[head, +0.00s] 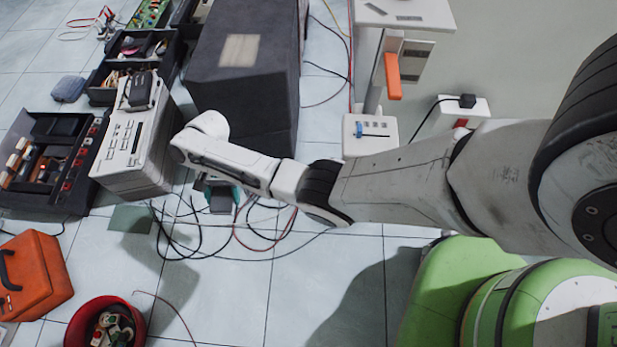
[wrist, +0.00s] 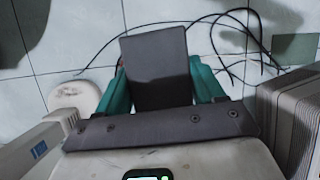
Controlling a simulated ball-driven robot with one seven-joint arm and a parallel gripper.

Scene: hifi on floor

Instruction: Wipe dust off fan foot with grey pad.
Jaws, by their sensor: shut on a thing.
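My gripper (wrist: 163,85) has teal fingers and is shut on the grey pad (wrist: 155,62), a dark flat rectangle held out in front of it in the wrist view. In the head view the pad (head: 222,202) shows only partly below my arm's end, above the tiled floor. A white base with a blue control (head: 370,133) stands right of my gripper in the head view, apart from it; it may be the fan foot, but I cannot tell for sure. No dust can be made out.
A white instrument (head: 133,145) stands left of my gripper and a large dark box (head: 245,75) behind it. Loose cables (head: 190,240) lie below on the tiles. A red bucket (head: 78,325) and orange case (head: 38,275) are at front left. The front middle floor is clear.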

